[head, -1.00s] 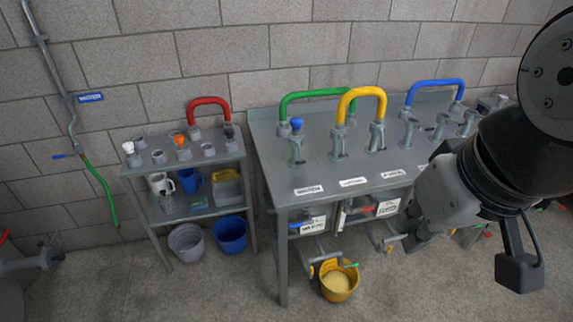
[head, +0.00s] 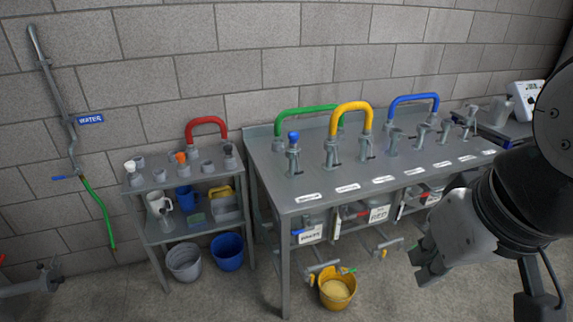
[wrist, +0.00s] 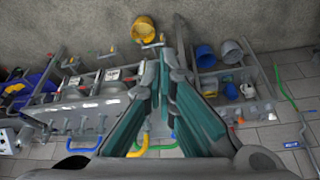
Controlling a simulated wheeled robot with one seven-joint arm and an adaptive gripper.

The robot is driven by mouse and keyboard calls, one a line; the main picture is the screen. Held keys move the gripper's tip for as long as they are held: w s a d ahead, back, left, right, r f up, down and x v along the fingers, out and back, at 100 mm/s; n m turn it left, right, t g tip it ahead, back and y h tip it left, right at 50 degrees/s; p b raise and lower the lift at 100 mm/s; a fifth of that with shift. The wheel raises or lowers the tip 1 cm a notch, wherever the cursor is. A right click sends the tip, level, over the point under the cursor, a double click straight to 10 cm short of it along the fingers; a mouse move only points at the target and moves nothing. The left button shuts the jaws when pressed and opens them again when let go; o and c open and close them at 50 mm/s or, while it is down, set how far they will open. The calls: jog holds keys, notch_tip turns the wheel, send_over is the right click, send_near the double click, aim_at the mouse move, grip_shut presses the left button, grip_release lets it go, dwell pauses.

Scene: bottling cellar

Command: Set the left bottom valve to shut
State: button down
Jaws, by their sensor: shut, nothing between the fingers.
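Under the steel bench (head: 262,170), low metal outlet valves stick out at the front. The leftmost (head: 322,271) has a yellow part at its left and a green piece near its right end, just above a yellow bucket (head: 338,302). I cannot read its handle setting. It also shows in the wrist view (wrist: 152,44), by the bucket. Another low valve (head: 385,248) with a yellow part is to its right. My gripper (head: 422,268) is shut and empty, right of both valves and apart from them. In the wrist view its teal-padded fingers (wrist: 167,50) point towards the bench front.
Blue- and red-handled parts with signs, one reading RED (head: 379,214), sit above the low valves. Bench legs stand close by. A shelf (head: 180,216) with jugs and buckets is on the left. Coloured hoses arch over the bench. The floor in front is open.

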aim_at(312, 281)
dwell(0.4)
